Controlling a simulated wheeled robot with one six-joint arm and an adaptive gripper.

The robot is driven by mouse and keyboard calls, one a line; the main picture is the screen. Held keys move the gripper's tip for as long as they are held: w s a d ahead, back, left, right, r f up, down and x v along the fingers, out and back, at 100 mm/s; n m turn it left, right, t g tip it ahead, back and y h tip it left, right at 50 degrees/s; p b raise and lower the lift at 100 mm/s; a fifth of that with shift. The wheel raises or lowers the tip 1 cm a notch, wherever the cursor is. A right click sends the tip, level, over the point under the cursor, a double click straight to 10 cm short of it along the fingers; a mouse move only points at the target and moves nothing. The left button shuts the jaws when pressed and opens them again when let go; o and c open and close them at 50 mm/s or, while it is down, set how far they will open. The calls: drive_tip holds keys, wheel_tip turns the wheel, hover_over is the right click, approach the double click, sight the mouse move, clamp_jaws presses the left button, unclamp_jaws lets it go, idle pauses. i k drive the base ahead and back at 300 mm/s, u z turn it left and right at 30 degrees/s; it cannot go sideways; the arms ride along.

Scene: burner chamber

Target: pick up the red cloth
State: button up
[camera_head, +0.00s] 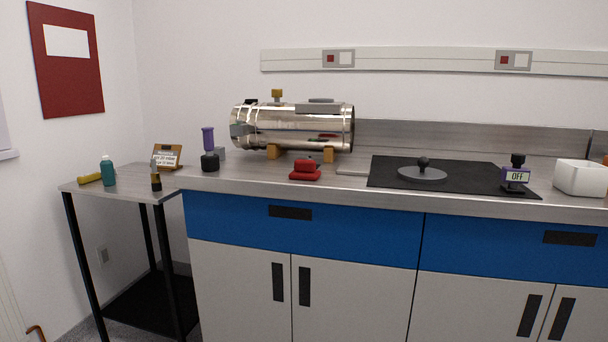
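A small red bundle (305,170), which looks like the folded red cloth, lies on the steel counter (260,178) near its front edge. It sits in front of the shiny metal cylinder (292,127). Its upper part is a smaller lump on a wider flat base. Its fine texture is too small to tell. My gripper is not in view, and nothing is seen touching the red bundle.
A purple-topped black item (209,150) stands left of the bundle. A black mat (385,175) with a grey knobbed disc (422,173), an "OFF" device (516,177) and a white bin (580,178) lie right. A lower side table (125,187) holds small items.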

sight(304, 169)
drive_tip(key=z, duration=0.1)
drive_tip(key=k, duration=0.45)
drive_tip(key=u, duration=0.9)
drive_tip(key=i, duration=0.7)
drive_tip(key=z, duration=0.55)
drive_tip(key=i, duration=0.6)
drive_tip(key=z, duration=0.7)
